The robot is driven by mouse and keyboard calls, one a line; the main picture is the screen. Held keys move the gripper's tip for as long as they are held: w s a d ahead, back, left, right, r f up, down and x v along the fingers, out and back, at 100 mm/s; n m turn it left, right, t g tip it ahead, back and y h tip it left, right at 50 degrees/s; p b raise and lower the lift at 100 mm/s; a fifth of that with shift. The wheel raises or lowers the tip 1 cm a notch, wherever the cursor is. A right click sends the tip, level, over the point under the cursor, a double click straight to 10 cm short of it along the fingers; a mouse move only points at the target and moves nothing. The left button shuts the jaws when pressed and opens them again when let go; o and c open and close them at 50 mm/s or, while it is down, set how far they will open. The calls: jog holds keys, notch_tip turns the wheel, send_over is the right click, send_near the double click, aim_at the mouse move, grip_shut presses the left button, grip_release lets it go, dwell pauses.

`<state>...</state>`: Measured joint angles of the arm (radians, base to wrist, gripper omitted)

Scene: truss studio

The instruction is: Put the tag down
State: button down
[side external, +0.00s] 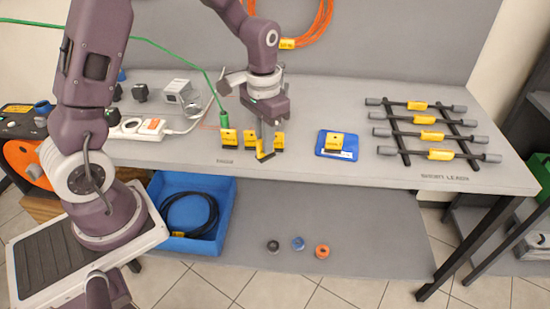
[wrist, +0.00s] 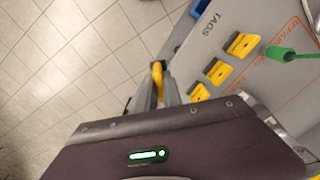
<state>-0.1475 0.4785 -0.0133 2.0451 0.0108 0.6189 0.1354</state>
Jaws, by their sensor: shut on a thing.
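My gripper (side external: 261,147) is shut on a yellow tag (side external: 263,153), near the front edge of the table by the TAGS label. In the wrist view the held tag (wrist: 157,80) is seen nearly edge-on between the fingers, with floor behind it. I cannot tell its exact height over the table edge. Three other yellow tags stand in a row beside it: a left one (side external: 229,137), a middle one (side external: 249,138) and a right one (side external: 279,141). They also show in the wrist view, one of them at the far end (wrist: 242,45).
A blue tray (side external: 322,149) holds another yellow tag (side external: 334,141). Several tagged leads (side external: 431,135) lie on a black rack at right. A green plug (side external: 222,119) with cable stands behind the tag row. A white power strip (side external: 150,128) lies left. Table between tag row and tray is clear.

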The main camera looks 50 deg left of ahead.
notch_tip(320, 180, up, 8)
jog(key=shift+r, duration=0.15)
jog(key=w+a+n, duration=0.3)
jog(key=a+n, duration=0.2)
jog(key=a, duration=0.8)
jog(key=w+a+n, duration=0.3)
jog(key=a+n, duration=0.1)
jog(key=a, duration=1)
notch_tip(320, 180, down, 15)
jog(key=shift+f, duration=0.2)
jog(key=c, duration=1.5)
grip_release()
jog(key=shift+f, duration=0.1)
